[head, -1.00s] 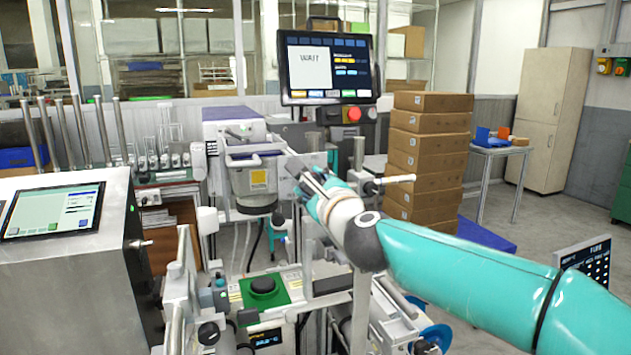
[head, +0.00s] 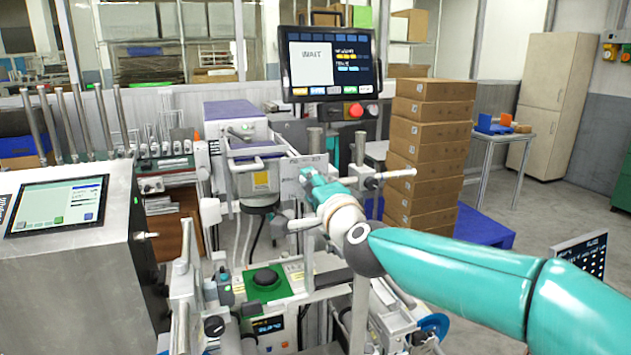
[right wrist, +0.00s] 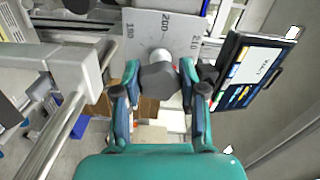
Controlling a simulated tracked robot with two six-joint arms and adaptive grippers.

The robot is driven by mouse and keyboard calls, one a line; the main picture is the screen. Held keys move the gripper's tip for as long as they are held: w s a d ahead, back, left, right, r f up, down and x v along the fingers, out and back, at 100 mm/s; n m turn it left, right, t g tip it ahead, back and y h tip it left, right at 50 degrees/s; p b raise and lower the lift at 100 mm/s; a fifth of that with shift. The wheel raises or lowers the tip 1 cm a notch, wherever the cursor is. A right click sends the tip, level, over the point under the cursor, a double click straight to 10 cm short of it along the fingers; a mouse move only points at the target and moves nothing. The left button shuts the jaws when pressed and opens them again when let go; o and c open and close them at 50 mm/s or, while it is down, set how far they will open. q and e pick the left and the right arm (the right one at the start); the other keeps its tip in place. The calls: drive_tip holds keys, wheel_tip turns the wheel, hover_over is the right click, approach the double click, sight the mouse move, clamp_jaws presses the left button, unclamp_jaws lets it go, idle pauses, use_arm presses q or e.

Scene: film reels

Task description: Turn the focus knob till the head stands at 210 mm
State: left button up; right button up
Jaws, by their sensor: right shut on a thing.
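My right gripper (right wrist: 158,80) is shut on the dark focus knob (right wrist: 158,84); its teal fingers lie on both sides of it. A pale round shaft shows just beyond the knob. Behind it is a grey scale plate (right wrist: 145,22) marked 190, 200 and 210. In the head view my right gripper (head: 316,186) is at the front of the machine head (head: 256,180), beside the plate (head: 291,184). The knob is not clearly visible there. My left gripper is out of view.
A monitor (head: 330,62) reading WAIT stands behind the machine. Stacked cardboard boxes (head: 430,150) stand to the right. A metal console with a tablet screen (head: 57,205) is at the left.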

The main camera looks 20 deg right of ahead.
drive_tip(key=r+n+p, duration=0.1)
drive_tip(key=n, duration=0.1)
drive_tip(key=r+n+p, duration=0.1)
drive_tip(key=n, duration=0.1)
drive_tip(key=shift+d+n, duration=0.2)
drive_tip(key=shift+n, duration=0.1)
drive_tip(key=shift+o, duration=0.4)
drive_tip(key=n+p, duration=0.1)
drive_tip(key=n, duration=0.2)
drive_tip(key=shift+d+f, duration=0.1)
drive_tip(key=shift+d, duration=0.05)
drive_tip(key=shift+n+p, duration=0.35)
drive_tip(key=shift+n, duration=0.25)
clamp_jaws()
drive_tip(key=shift+c, duration=0.4)
unclamp_jaws()
drive_tip(key=shift+s+a, duration=0.2)
drive_tip(key=shift+a, duration=0.25)
drive_tip(key=shift+o, duration=1.4)
drive_tip(key=shift+f, duration=0.15)
drive_tip(key=o, duration=0.5)
drive_tip(key=shift+w+d+f, duration=0.2)
drive_tip(key=shift+d+f, duration=0.05)
drive_tip(key=o, duration=0.4)
drive_tip(key=shift+s+a, duration=0.1)
drive_tip(key=shift+a, duration=0.05)
drive_tip(key=shift+c, duration=0.2)
